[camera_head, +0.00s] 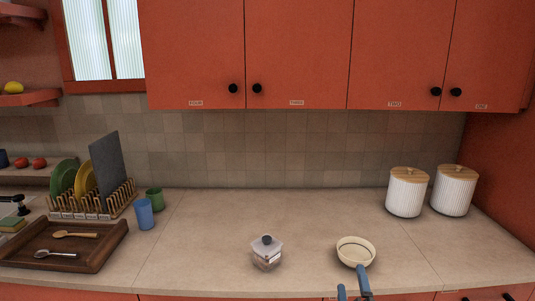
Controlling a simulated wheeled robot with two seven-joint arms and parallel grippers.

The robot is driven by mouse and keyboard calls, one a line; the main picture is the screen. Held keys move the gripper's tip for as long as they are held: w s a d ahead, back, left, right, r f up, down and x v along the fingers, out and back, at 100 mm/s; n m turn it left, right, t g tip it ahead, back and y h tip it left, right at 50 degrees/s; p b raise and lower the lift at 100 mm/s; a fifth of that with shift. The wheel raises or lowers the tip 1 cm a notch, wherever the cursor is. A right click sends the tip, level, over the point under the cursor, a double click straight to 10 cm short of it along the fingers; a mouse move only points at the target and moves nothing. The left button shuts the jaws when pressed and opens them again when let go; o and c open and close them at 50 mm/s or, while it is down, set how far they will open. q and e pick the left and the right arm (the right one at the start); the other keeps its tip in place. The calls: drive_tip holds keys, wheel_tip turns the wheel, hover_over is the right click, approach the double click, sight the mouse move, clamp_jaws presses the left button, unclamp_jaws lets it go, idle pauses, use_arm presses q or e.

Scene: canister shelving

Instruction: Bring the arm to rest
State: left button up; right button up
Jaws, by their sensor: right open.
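Two white ribbed canisters with wooden lids stand upright on the counter at the right, the left one (407,193) and the right one (453,191). A small clear jar with a dark knob (267,254) stands near the front of the counter. My right gripper (354,293) shows only as blue finger parts at the bottom edge, spread apart with nothing seen held between them. It is close to the near side of a small cream pan (355,250); I cannot tell whether they touch. My left gripper is not in view.
Closed red cabinets (300,50) hang above the counter (220,240). A dark wooden tray (100,258) with spoons, a dish rack (95,208) with plates and a board, a blue cup (144,214) and a green cup (154,197) are at left.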

drive_tip(key=s+d+f+m+g+h, duration=0.25)
drive_tip(key=s+f+m+g, duration=0.2)
drive_tip(key=f, duration=0.25)
drive_tip(key=s+d+f+m+g+h, duration=0.1)
drive_tip(key=s+d+f+m+g, duration=0.2)
drive_tip(key=s+f+m+g, duration=0.25)
drive_tip(key=s+a+f+m+g+y, duration=0.1)
drive_tip(key=s+a+f+g+y, duration=0.25)
drive_tip(key=s+f, duration=0.45)
drive_tip(key=s+a+f+m+g+y, duration=0.1)
drive_tip(key=s+a+f+g+y, duration=0.2)
drive_tip(key=s, duration=0.8)
wheel_tip(320, 180, down, 23)
drive_tip(key=w+g+h, duration=0.1)
drive_tip(key=w+g, duration=0.1)
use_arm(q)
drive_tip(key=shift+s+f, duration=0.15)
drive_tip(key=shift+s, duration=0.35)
use_arm(e)
drive_tip(key=s+a+f, duration=0.1)
drive_tip(key=s+f, duration=0.2)
drive_tip(key=f, duration=0.7)
drive_tip(key=s+f+g, duration=0.1)
drive_tip(key=s+f, duration=0.3)
drive_tip(key=f, duration=0.7)
drive_tip(key=shift+s+a, duration=0.2)
drive_tip(key=shift+a, duration=0.2)
